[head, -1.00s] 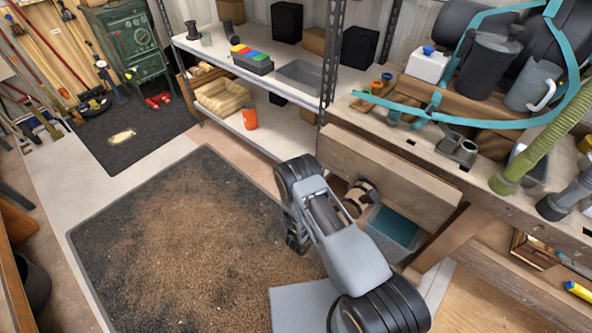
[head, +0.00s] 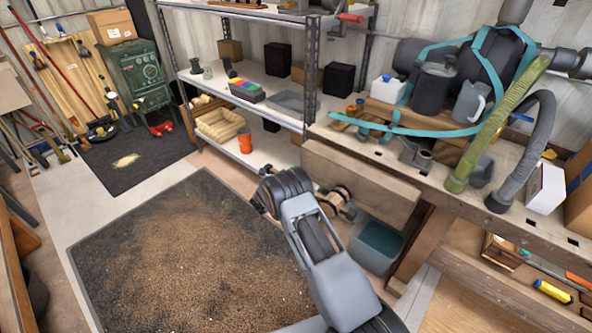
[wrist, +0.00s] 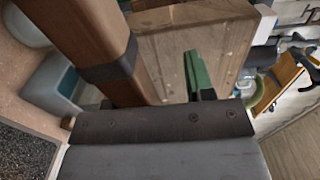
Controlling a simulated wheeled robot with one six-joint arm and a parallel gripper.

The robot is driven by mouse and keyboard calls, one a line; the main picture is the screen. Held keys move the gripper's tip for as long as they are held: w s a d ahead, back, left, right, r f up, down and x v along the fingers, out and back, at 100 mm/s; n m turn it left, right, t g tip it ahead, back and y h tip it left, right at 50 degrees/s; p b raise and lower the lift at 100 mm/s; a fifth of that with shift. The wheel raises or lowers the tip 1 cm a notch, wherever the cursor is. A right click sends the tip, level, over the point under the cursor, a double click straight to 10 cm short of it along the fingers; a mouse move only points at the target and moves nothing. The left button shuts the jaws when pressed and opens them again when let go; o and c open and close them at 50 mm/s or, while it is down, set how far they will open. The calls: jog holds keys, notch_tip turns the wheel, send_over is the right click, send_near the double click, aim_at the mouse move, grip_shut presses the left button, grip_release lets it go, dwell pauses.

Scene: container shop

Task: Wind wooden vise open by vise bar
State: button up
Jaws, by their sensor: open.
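The wooden vise (head: 360,186) is a thick wooden jaw on the front of the workbench, in the middle of the head view. Its round wood-and-dark screw end with the vise bar (head: 338,203) shows low at its left, partly behind my arm. My gripper (head: 264,201) is left of the vise, its fingers mostly hidden there. In the wrist view, a thick brown wooden bar with a dark band (wrist: 88,35) slants down close to my open gripper (wrist: 157,98). The pale wooden jaw (wrist: 165,55) lies behind it. I cannot tell whether the fingers touch the bar.
A grey bin with teal inside (head: 375,245) sits under the bench, close to the vise. The workbench (head: 400,158) carries jugs, teal straps and hoses. A metal shelf (head: 275,100) stands behind. The debris-covered dark mat (head: 180,250) leaves open floor at left.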

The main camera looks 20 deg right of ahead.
jog(key=shift+s+a+r+m+p, duration=0.1)
jog(key=shift+r+m+p, duration=0.4)
jog(key=shift+r, duration=0.55)
jog(key=shift+s+a+r+m+p, duration=0.1)
jog(key=shift+r+m+p, duration=0.1)
jog(key=shift+r+m, duration=0.65)
jog(key=shift+r, duration=0.15)
jog(key=p+v, duration=0.2)
jog(key=v, duration=1.3)
jog(key=shift+s+a, duration=0.25)
jog(key=shift+a, duration=0.05)
